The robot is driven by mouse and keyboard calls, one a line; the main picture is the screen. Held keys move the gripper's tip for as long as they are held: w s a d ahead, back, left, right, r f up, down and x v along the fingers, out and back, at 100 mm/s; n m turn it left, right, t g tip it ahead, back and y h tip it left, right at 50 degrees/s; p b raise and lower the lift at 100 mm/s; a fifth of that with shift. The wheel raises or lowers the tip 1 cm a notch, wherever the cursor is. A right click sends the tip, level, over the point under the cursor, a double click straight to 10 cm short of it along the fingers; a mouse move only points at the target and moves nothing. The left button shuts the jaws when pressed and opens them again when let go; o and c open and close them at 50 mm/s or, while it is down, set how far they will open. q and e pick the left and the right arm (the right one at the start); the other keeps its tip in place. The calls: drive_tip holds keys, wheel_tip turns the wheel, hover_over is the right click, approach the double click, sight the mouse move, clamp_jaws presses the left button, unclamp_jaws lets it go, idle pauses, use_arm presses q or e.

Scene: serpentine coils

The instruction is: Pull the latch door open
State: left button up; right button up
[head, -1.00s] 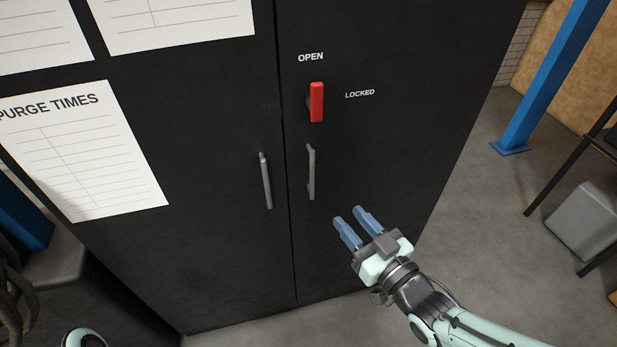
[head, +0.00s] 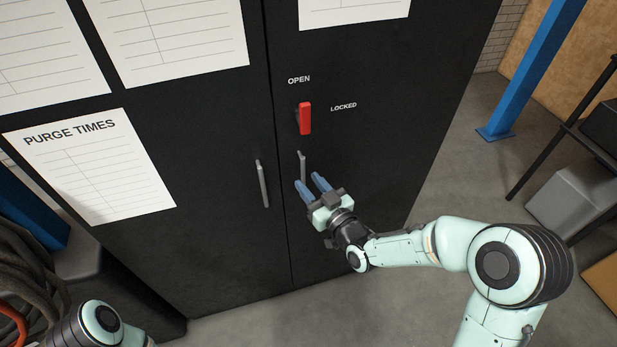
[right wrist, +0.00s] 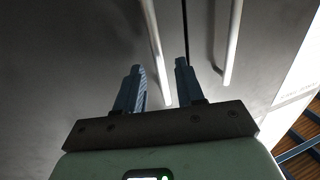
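The black cabinet's right door (head: 370,60) is shut, flush with the left door along the centre seam. Its grey bar handle (head: 302,160) stands upright just right of the seam, its lower part hidden by my right gripper (head: 309,180). That gripper is open, with its two blue fingers at the handle. In the right wrist view the handle (right wrist: 154,45) runs between the open fingers (right wrist: 158,82); contact cannot be told. The red latch lever (head: 305,118) is upright, under the word OPEN and left of LOCKED. My left gripper is out of view.
The left door's handle (head: 262,184) is close on the other side of the seam. Paper charts (head: 98,165) cover the left door. A blue post (head: 530,75) and a grey box (head: 568,195) stand at right. Floor right of the cabinet is clear.

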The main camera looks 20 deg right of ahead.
drive_tip(key=shift+w+a, duration=0.2)
drive_tip(key=shift+w, duration=0.5)
clamp_jaws()
